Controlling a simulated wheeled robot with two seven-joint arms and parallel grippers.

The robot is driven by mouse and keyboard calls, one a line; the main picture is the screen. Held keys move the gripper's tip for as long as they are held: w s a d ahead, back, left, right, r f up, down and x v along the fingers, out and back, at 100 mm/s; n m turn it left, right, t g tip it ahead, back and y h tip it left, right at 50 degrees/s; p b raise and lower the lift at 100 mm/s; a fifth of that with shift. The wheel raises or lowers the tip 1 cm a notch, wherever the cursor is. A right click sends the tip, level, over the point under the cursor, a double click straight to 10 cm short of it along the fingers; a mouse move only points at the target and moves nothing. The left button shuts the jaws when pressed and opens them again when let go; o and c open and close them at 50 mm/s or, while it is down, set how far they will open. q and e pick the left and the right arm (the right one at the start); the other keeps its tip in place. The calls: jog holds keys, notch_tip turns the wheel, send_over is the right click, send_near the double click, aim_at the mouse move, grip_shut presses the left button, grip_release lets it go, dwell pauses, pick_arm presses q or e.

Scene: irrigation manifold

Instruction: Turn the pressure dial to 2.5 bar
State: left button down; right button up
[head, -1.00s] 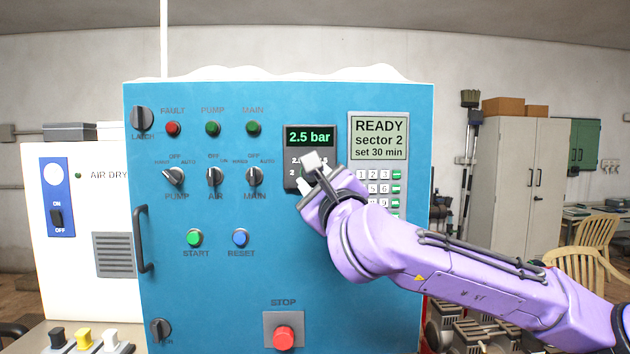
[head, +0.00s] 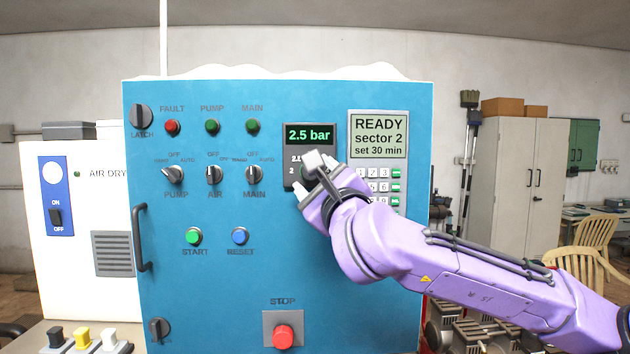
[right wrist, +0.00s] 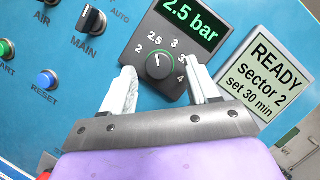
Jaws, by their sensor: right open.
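The pressure dial (right wrist: 158,65) is a dark round knob with a white pointer line, on a black panel with marks from 2 to 4. Its pointer is up and slightly left, toward the 2.5 mark. The display (head: 309,135) above it reads 2.5 bar and shows in the right wrist view too (right wrist: 192,18). My right gripper (right wrist: 161,83) is open, its two pale fingers on either side of the dial and apart from it in the picture. In the head view my right gripper (head: 308,180) hides most of the dial. My left gripper is not in view.
The blue cabinet (head: 215,275) carries several switches and buttons left of the dial. A keypad (head: 372,187) and a READY screen (head: 378,137) are close on the right. A red STOP button (head: 284,337) is below. A black handle (head: 140,238) sticks out at the left.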

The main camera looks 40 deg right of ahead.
jog(key=b+v, duration=0.4)
jog(key=v, duration=0.5)
jog(key=shift+s, duration=0.3)
jog(key=shift+a+f, duration=0.1)
